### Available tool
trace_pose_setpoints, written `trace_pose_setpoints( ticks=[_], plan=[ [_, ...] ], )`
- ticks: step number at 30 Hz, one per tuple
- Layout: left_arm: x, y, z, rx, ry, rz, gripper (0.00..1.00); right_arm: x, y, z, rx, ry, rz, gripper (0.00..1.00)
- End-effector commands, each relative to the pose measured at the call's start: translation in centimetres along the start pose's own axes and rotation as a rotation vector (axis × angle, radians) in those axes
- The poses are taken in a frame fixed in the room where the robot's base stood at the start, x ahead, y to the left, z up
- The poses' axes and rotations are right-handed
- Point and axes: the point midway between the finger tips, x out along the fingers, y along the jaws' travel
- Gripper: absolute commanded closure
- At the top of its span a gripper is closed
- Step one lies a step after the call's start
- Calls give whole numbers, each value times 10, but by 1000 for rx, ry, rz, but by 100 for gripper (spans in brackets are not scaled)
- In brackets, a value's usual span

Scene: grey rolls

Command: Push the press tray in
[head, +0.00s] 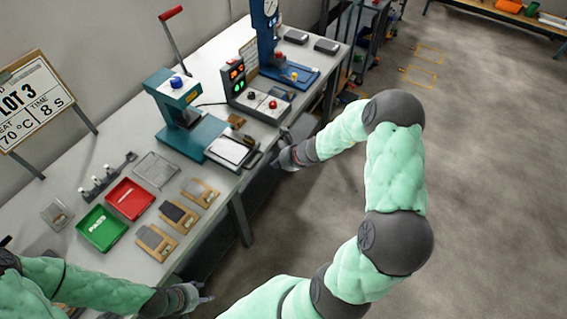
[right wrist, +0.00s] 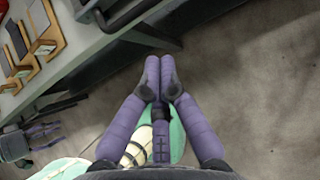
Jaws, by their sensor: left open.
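The teal press (head: 178,112) stands on the bench with a blue knob on top. Its press tray (head: 233,150), a flat plate with a pale top, sticks out at the front toward the bench edge. My right gripper (head: 279,163) is just off the bench edge, in front of the tray and apart from it. In the right wrist view its fingers (right wrist: 160,70) are together with nothing visible between them. My left gripper (head: 204,297) is open, low beside the near bench edge; it also shows in the right wrist view (right wrist: 47,132).
Green tray (head: 103,228), red tray (head: 130,199) and several wooden-based pieces (head: 178,215) lie left of the press. A control box (head: 262,100) and a blue gauge stand (head: 287,68) are beyond it. The floor (head: 480,200) on the right is clear.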

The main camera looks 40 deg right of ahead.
Motion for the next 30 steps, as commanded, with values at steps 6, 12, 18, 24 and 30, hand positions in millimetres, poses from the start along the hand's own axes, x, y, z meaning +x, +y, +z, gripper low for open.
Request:
trace_pose_setpoints(
  ticks=[6,12,18,24,30],
  plan=[
    [7,-2,0,0,0,0,49,32,1,13,-3,-1,2,100],
    [7,-3,0,0,0,0,49,44,0,23,-2,1,0,100],
    [8,-3,0,0,0,0,49,46,0,26,-1,0,-1,100],
    [8,-3,0,0,0,0,49,46,0,26,-1,0,-1,100],
    [6,-2,0,0,0,0,49,51,0,31,-2,0,1,100]
  ],
)
